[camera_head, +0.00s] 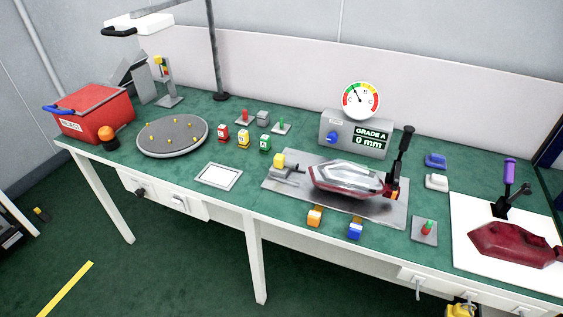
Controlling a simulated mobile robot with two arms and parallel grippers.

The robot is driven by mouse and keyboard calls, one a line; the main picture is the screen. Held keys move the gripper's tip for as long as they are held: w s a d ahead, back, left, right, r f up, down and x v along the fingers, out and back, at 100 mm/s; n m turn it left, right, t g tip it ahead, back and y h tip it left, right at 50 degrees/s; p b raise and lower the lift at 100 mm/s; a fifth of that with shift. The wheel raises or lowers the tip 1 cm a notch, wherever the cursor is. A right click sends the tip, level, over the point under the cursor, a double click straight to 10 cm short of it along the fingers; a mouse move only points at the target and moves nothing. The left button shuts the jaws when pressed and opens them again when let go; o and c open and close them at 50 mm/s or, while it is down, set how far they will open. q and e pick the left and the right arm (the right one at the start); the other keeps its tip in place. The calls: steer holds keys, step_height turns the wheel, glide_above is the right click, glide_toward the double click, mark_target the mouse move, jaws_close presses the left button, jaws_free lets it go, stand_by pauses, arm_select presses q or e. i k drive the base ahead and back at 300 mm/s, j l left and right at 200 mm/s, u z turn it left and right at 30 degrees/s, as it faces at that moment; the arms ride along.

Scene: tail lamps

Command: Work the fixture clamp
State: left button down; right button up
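A grey fixture plate (385,210) lies at the middle right of the green bench. A tail lamp (345,178) with a clear and red lens sits on it. At the lamp's right end stands a clamp with a black lever handle (404,143), which points up and leans slightly right. An orange part (393,192) is at the clamp's foot; whether it touches the lamp is too small to tell. A yellow block (279,160) on a metal mount is at the lamp's left end. Neither of my grippers is in view.
Behind the fixture is a grey gauge box (350,147) reading "GRADE A 0 mm" under a round dial (361,100). Orange (315,216) and blue (355,229) blocks sit in front. At right, a purple-handled lever (508,172) stands near a dark red lamp (513,244).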

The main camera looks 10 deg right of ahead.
mark_target(407, 133)
steer(key=k+l+z, duration=0.1)
steer(key=l+z, duration=0.2)
steer(key=l, duration=0.35)
steer(key=l+z, duration=0.35)
steer(key=l, duration=0.25)
